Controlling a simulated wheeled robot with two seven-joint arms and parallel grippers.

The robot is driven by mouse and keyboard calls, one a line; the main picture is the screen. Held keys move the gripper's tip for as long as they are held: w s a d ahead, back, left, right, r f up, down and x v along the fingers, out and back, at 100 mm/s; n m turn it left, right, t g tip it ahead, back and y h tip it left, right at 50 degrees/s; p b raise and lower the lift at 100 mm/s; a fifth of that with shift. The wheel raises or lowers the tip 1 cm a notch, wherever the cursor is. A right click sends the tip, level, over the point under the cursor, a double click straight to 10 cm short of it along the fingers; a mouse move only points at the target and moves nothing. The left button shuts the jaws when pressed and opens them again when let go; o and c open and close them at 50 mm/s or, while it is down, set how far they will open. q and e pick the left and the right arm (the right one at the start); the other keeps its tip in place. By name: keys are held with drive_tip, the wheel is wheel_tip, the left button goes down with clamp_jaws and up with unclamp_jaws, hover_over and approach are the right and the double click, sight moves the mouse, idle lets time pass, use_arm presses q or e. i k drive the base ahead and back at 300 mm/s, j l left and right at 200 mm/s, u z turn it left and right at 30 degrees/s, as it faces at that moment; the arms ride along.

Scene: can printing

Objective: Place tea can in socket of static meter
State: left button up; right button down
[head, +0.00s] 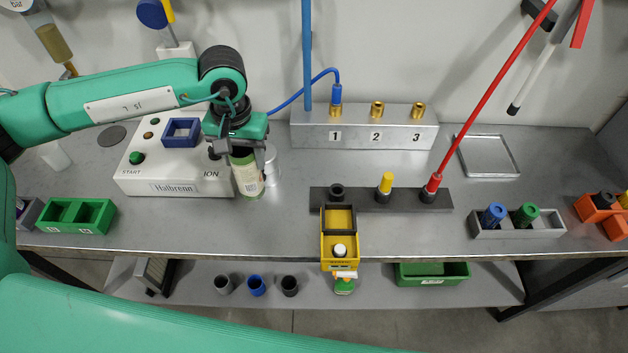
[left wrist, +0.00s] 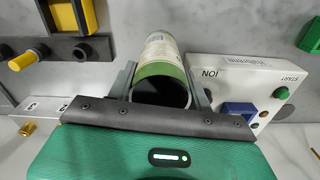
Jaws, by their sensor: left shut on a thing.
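The tea can (head: 247,176), green with a cream label, hangs upright or slightly tilted below my left gripper (head: 240,150). In the left wrist view the can (left wrist: 161,52) sits between the two grey fingers of the gripper (left wrist: 165,88), which is shut on it. The static meter (head: 177,172) is a white box marked ION, with a blue square socket (head: 182,132) on top. The can is at the box's right end, to the right of the socket and apart from it. The socket also shows in the left wrist view (left wrist: 238,110). My right gripper is out of view.
A silver cylinder (head: 271,165) stands just behind the can. A grey block (head: 365,134) with numbered brass fittings and a dark rail (head: 410,200) with plugs lie to the right. A green bin (head: 80,215) is at the left. Bare table (head: 200,235) lies in front of the meter.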

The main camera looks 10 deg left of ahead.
sight(339, 222)
drive_tip(key=j+z, duration=0.1)
drive_tip(key=z, duration=1.15)
drive_tip(key=k+j+z, duration=0.2)
drive_tip(key=k+j, duration=0.55)
drive_tip(key=j, duration=0.15)
drive_tip(key=i, duration=0.25)
